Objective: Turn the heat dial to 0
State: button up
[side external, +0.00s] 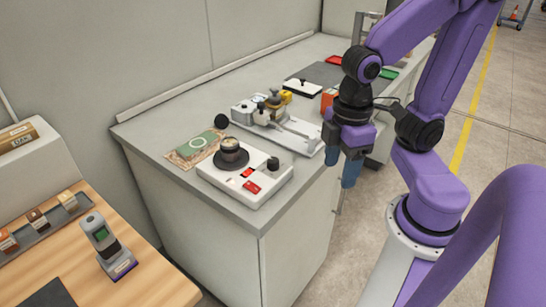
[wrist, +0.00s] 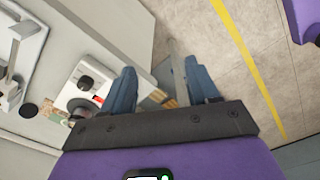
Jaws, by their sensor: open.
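A white device (side external: 228,188) sits at the near end of the grey counter, with a round black part holding a disc (side external: 231,152), a small black knob (side external: 272,164) at its right corner and red panels (side external: 251,187) on its front. No dial marking or number is readable, so I cannot tell which knob is the heat dial or its setting. My gripper (side external: 341,160) is open and empty, pointing down beyond the counter's right edge, apart from the device. In the wrist view, my blue fingers (wrist: 162,88) are spread over the floor, and the device (wrist: 70,92) lies left of them.
A second white machine (side external: 290,132) with a yellow part stands behind the device. A green pad (side external: 196,145) lies to its left. A wooden table (side external: 140,275) with a small grey instrument (side external: 107,247) is at the front left. The floor (side external: 495,140) right of the counter is open.

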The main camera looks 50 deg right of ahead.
jog(key=w+r+m, duration=0.3)
jog(key=w+m, duration=0.3)
jog(key=w, duration=0.4)
jog(key=m, duration=0.7)
send_near(273, 160)
notch_tip(273, 160, down, 9)
jog(key=shift+w+a+r, duration=0.1)
jog(key=shift+r, duration=0.05)
jog(key=c, duration=1)
